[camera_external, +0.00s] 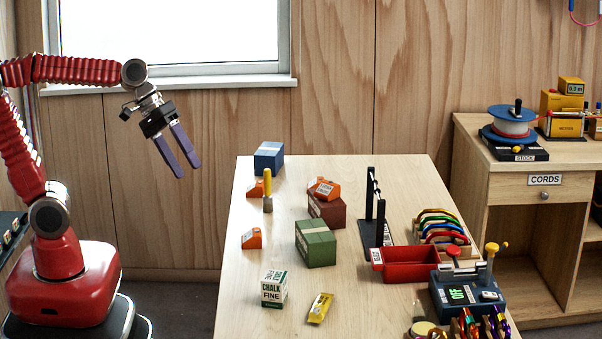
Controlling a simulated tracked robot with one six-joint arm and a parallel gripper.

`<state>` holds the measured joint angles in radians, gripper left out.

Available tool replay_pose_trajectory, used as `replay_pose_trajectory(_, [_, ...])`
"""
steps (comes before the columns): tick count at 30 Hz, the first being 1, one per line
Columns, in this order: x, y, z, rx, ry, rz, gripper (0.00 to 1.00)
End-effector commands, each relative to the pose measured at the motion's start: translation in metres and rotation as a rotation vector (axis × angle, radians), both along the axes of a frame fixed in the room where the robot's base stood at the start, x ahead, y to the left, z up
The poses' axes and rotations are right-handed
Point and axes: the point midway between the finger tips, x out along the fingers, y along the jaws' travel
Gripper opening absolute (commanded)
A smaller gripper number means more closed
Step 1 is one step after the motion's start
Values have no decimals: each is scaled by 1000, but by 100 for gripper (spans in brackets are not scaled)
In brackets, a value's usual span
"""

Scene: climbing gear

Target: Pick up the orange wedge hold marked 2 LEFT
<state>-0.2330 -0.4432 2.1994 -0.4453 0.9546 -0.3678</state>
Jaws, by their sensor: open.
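Several orange wedge holds with small labels are in view. One wedge (255,189) lies near the back left of the table, one wedge (251,238) lies near the left edge, and one wedge (325,188) sits on top of a brown-red box (327,211). Their labels are too small to read, so I cannot tell which is marked 2 LEFT. My gripper (188,169) is open and empty, its purple fingers pointing down and to the right. It is in the air to the left of the table, apart from all the wedges.
A yellow-handled tool (267,190) stands beside the back wedge. A black rack (369,215) and red tray (410,267) are to the right.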

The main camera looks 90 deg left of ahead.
Motion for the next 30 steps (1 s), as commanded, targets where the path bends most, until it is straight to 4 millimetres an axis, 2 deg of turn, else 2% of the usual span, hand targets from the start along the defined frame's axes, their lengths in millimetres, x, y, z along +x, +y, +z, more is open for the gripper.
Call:
replay_pose_trajectory(3, [32,15,3,-152,16,164,64])
replay_pose_trajectory(8, [73,41,7,-356,30,381,64])
replay_pose_trajectory(14, [121,87,10,-620,43,652,64])
replay_pose_trajectory(20, [163,150,9,-893,47,921,64])
replay_pose_trajectory(24, [187,202,4,-1089,44,1102,64])
replay_pose_trajectory(30, [205,265,-3,-1316,31,1292,64])
